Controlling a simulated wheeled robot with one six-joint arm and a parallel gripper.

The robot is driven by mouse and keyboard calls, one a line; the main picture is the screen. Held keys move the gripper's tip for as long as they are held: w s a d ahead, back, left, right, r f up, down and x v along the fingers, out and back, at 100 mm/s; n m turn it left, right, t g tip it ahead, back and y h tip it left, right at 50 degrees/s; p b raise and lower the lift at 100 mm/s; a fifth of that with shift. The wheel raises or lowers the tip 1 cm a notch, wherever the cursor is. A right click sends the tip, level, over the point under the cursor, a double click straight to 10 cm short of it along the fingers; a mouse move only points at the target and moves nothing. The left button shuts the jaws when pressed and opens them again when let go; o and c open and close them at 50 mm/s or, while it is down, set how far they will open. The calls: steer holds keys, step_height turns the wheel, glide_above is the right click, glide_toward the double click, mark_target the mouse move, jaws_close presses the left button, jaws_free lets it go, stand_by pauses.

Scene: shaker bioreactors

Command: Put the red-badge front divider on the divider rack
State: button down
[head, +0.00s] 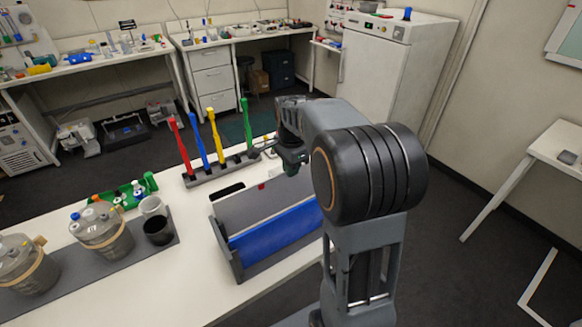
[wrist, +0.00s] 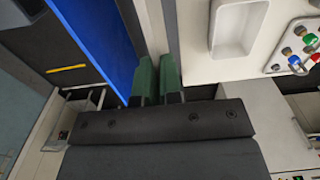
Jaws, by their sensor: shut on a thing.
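The red-badge front divider (head: 265,205) appears to be the grey panel with a small red mark at its upper edge, in the head view. It stands behind a blue panel (head: 275,240) in a dark-ended holder, which I take for the divider rack (head: 235,262). My gripper (head: 291,166) is at the divider's far right end, partly behind my arm. In the wrist view my gripper's green fingers (wrist: 158,68) are close together, shut on a thin edge that seems to be the divider. The blue panel (wrist: 97,40) lies left of them. Whether the divider touches the rack is unclear.
A stand (head: 221,171) with red, blue, yellow and green upright handles is behind the rack. Two round vessels (head: 103,235), a black cup (head: 158,231) and a green tray (head: 125,198) stand left. The white table (head: 180,285) is clear in front.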

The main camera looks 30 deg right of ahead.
mark_target(291, 180)
steer(key=shift+f+b, duration=0.35)
steer(key=shift+f, duration=0.3)
steer(key=shift+f, duration=0.35)
steer(key=shift+f+b, duration=0.3)
steer(key=shift+b, duration=0.1)
stand_by(0.5)
steer(key=shift+f, duration=0.4)
steer(key=shift+f+b, duration=0.3)
steer(key=shift+b, duration=0.15)
steer(key=shift+f, duration=0.4)
steer(key=c, duration=1.2)
jaws_free()
step_height(291, 180, up, 14)
steer(key=shift+f, duration=0.1)
